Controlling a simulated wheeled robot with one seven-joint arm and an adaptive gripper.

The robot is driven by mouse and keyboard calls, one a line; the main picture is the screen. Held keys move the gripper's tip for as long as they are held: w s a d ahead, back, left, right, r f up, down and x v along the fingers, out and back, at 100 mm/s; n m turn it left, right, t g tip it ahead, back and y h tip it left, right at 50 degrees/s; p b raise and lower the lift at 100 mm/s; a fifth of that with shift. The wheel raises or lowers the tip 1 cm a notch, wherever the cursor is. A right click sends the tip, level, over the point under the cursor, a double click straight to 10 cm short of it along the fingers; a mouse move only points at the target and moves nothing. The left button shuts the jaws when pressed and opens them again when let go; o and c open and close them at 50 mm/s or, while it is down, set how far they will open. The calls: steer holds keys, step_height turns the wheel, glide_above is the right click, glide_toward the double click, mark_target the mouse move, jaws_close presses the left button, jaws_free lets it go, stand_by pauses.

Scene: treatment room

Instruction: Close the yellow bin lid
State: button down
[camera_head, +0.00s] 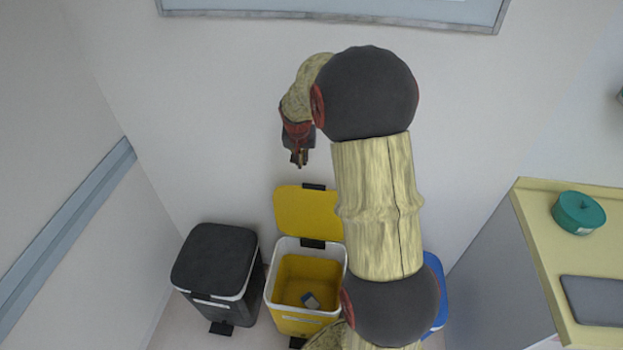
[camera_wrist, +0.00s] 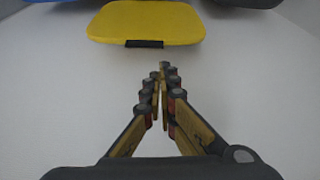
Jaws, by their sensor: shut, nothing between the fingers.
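The yellow bin (camera_head: 297,322) stands on the floor against the wall with its mouth open; a small grey and blue item lies inside. Its yellow lid (camera_head: 303,212) stands raised at the back, upright near the wall. The lid also shows at the top of the wrist view (camera_wrist: 146,22), with a dark tab on its edge. My gripper (camera_head: 300,160) is shut and empty, above the raised lid near the wall. In the wrist view my gripper (camera_wrist: 162,72) points toward the lid's edge, with no clear contact. My arm hides part of the bin's right side.
A black bin (camera_head: 213,262) with its lid down stands left of the yellow bin. A blue bin (camera_head: 436,290) is mostly hidden behind my arm on the right. A counter (camera_head: 535,230) with a green pot (camera_head: 578,212) stands at the right. The wall is close behind.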

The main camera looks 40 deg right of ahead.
steer(key=shift+m, duration=0.5)
steer(key=d+b+x, duration=0.1)
steer(key=x, duration=0.4)
steer(key=b+x, duration=0.1)
steer(key=x, duration=0.4)
steer(key=d+x, duration=0.1)
steer(key=x, duration=0.5)
steer(key=shift+s+d+r+b, duration=0.25)
steer(key=shift+s+d+b, duration=0.15)
